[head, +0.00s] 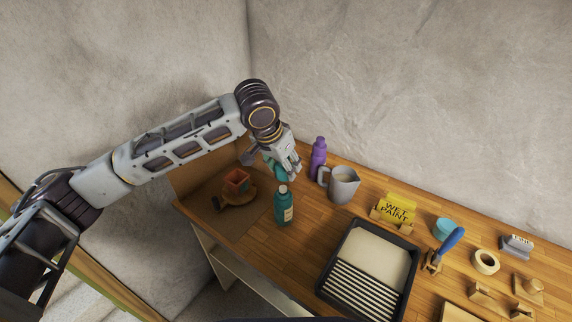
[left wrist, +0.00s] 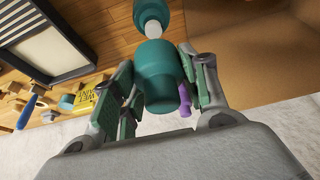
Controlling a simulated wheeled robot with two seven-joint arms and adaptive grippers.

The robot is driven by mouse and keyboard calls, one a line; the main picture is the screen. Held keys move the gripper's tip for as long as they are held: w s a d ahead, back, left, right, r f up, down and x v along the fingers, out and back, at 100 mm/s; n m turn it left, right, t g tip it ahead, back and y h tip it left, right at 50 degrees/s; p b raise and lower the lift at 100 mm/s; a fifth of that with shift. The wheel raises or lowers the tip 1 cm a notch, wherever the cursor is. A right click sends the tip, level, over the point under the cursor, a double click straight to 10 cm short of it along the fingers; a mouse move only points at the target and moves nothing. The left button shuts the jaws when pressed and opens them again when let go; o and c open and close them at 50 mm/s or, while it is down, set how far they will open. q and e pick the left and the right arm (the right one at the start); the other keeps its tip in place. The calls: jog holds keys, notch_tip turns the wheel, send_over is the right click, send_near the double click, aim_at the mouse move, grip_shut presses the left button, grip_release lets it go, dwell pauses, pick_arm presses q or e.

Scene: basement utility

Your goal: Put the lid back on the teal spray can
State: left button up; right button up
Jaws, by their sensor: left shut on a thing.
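The teal spray can (head: 284,208) stands upright on the wooden bench with its pale nozzle bare. In the left wrist view the can (left wrist: 152,10) and nozzle (left wrist: 152,31) show at the top, just past the lid. My left gripper (head: 283,172) is shut on the teal lid (left wrist: 166,78), which sits between its fingers. In the head view the lid is partly hidden by the fingers, and the gripper is just above and behind the can. The lid appears apart from the nozzle; the exact gap is unclear. My right gripper is not in view.
A purple bottle (head: 318,158) and a grey pitcher (head: 344,186) stand close right of the gripper. A reddish pot (head: 237,182) and a brush are at left. A black paint tray (head: 330,259), a yellow wet-paint sign (head: 398,208), tape (head: 486,262) and other tools lie right.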

aim_at(283, 187)
pick_arm(q)
jog(key=shift+a+n+y, duration=0.15)
jog(key=shift+n+y, duration=0.35)
jog(key=shift+n, duration=0.9)
jog(key=shift+t, duration=0.3)
jog(key=shift+s, duration=0.1)
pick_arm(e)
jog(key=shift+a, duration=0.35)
pick_arm(q)
jog(key=shift+f, duration=0.2)
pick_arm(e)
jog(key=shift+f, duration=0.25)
pick_arm(q)
jog(key=shift+f+b, duration=1.05)
jog(key=shift+b, duration=0.4)
jog(key=shift+f+b, duration=0.7)
jog(key=shift+b, duration=0.15)
jog(key=shift+f, duration=1.25)
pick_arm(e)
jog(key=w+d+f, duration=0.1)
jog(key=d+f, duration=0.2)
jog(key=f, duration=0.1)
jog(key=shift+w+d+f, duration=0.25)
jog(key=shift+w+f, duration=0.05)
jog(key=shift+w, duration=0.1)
